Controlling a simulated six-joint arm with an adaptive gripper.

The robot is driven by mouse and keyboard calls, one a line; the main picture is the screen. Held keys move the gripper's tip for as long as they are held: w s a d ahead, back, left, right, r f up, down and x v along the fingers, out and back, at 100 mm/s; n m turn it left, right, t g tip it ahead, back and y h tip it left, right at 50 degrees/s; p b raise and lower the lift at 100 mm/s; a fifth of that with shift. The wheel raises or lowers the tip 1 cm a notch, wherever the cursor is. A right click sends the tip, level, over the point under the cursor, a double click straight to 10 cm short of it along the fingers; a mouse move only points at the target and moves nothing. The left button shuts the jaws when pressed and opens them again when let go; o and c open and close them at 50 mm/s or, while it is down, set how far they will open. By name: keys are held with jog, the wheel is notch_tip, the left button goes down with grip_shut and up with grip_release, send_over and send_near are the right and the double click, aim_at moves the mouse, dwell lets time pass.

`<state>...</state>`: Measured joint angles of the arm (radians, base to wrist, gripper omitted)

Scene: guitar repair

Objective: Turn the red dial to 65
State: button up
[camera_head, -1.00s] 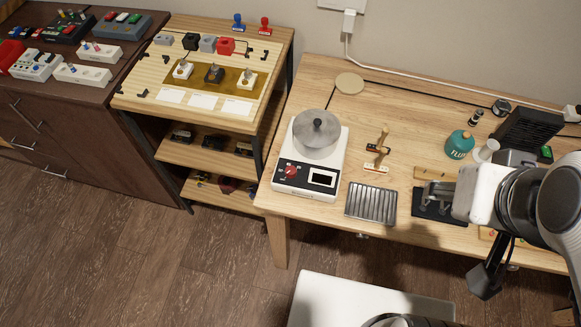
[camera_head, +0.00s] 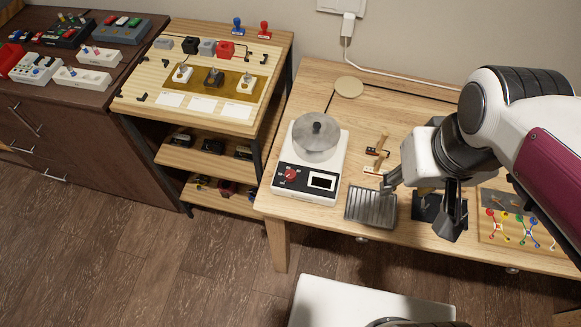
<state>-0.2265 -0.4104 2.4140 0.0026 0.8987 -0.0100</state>
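The red dial (camera_head: 290,174) is on the front left of a white hot plate (camera_head: 330,160), on its black panel beside a small display (camera_head: 321,181). A lidded metal pot (camera_head: 316,138) stands on the hot plate. The scale marks around the dial are too small to read. My gripper (camera_head: 420,204) is to the right of the hot plate, over the ribbed metal tray and a dark pad. Its two fingers are spread wide apart, with nothing seen held between them. It is apart from the dial.
The ribbed metal tray (camera_head: 371,206) lies right of the hot plate, with a small wooden stand (camera_head: 377,152) behind it. A board with coloured pieces (camera_head: 510,228) lies at the right. The table in front of the hot plate is a narrow strip. A shelf unit (camera_head: 205,155) stands left.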

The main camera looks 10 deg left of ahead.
jog(key=w+a+f+n+g, duration=0.3)
jog(key=w+a+f+n, duration=0.25)
jog(key=a, duration=0.35)
jog(key=n, duration=1)
send_over(290, 173)
jog(key=shift+g+h, duration=0.3)
jog(key=shift+h, duration=0.1)
notch_tip(290, 173, down, 10)
jog(key=shift+d+r, duration=0.15)
jog(key=shift+w+r+n, duration=0.1)
jog(key=shift+w+n, duration=0.15)
jog(key=shift+n, duration=0.1)
jog(key=shift+a+n, duration=0.2)
jog(key=shift+n, duration=0.5)
jog(key=shift+s+f, duration=0.15)
jog(key=shift+f, duration=1.8)
jog(key=shift+s+f, duration=0.1)
jog(key=shift+f, duration=1.85)
grip_shut()
